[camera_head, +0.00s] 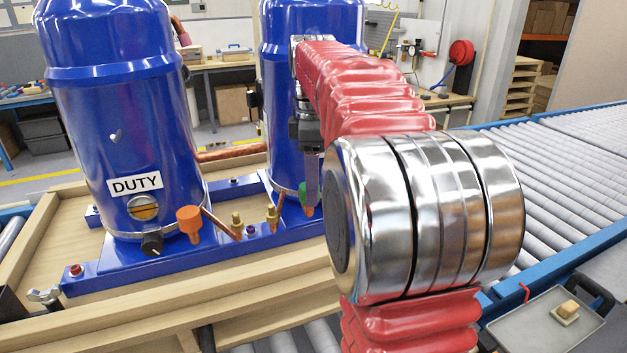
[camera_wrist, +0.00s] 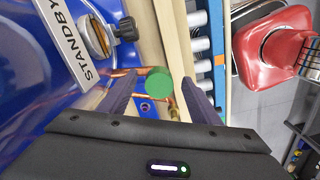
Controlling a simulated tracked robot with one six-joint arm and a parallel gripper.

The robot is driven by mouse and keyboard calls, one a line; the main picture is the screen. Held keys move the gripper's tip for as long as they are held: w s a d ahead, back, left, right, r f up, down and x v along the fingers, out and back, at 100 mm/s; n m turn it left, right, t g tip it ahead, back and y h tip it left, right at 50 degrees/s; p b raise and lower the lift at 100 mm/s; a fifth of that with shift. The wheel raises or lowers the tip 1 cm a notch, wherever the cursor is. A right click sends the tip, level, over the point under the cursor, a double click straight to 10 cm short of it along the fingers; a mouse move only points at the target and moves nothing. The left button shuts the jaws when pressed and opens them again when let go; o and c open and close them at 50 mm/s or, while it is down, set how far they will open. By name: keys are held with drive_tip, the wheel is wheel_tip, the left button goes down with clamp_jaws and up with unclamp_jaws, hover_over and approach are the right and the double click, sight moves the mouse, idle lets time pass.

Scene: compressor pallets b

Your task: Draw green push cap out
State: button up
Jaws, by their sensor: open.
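The green push cap (camera_wrist: 159,80) is a round green disc near the middle of the wrist view, close to the STANDBY-labelled blue compressor (camera_wrist: 62,105). My gripper (camera_wrist: 160,84) is open, with one dark finger on each side of the cap. Gaps show between the cap and both fingers, so it is not clamped. In the head view my gripper (camera_head: 310,180) points down at the second blue compressor (camera_head: 275,95). Only a bit of the green cap (camera_head: 303,197) shows there, partly hidden by a finger and my arm.
An orange cap (camera_head: 189,219) sits on a copper pipe before the DUTY compressor (camera_head: 125,120). Brass fittings (camera_head: 237,222) stand beside it. A black knob (camera_wrist: 128,28) is near the fingers. A wooden pallet (camera_head: 170,318) and roller conveyor (camera_head: 560,180) surround this. A tray (camera_head: 545,325) lies right.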

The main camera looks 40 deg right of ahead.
drive_tip(key=shift+c, duration=0.4)
drive_tip(key=c, duration=1.1)
drive_tip(key=shift+r, duration=0.75)
idle(0.3)
drive_tip(key=shift+r, duration=2.15)
